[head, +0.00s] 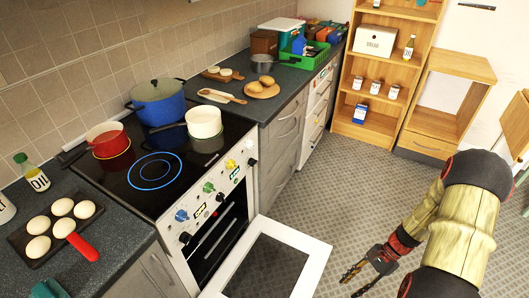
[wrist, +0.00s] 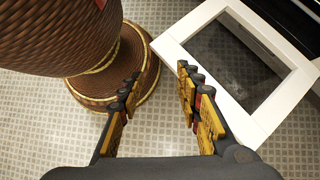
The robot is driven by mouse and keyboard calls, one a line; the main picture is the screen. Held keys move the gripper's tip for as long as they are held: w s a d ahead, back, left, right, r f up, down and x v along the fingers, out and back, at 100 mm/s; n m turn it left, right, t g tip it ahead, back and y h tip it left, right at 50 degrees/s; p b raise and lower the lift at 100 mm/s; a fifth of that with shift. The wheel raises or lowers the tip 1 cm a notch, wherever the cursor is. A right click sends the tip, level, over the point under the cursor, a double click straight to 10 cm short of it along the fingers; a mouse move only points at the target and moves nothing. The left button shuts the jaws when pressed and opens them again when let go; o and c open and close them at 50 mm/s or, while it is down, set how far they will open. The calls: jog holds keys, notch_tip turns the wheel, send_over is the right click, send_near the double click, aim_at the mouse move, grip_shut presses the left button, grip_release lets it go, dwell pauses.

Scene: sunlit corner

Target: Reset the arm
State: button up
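My arm shows at the lower right of the head view, bent downward. My gripper (head: 352,283) hangs low over the tiled floor, to the right of the open oven door (head: 318,262). In the wrist view my gripper (wrist: 159,76) is open, with a clear gap between its two yellow-and-black fingers. The oven door also shows in the wrist view (wrist: 178,40), beyond the right finger.
The stove (head: 126,191) carries a blue pot (head: 158,104), a red pot (head: 107,139) and a white pot (head: 204,122). A wooden shelf (head: 384,50) and a low wooden cabinet (head: 436,122) stand at the back. The floor (head: 335,185) between is free.

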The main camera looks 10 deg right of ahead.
jog(key=s+a+r+n+t+h+p, duration=0.1)
jog(key=a+r+n, duration=0.4)
jog(key=r, duration=1)
jog(key=s+a+r+n+t+h+p, duration=0.2)
jog(key=s+a+r+n+t+h, duration=0.1)
jog(key=r, duration=1.3)
jog(key=s+a+r+n+t+h+p, duration=0.1)
jog(key=a+r+n, duration=0.6)
jog(key=r, duration=0.8)
jog(key=a+t+h+p, duration=0.1)
jog(key=t+h, duration=0.1)
jog(key=t, duration=0.1)
jog(key=shift+s+a+r, duration=0.3)
jog(key=shift+s+r, duration=0.05)
jog(key=shift+s, duration=0.05)
jog(key=shift+f, duration=0.15)
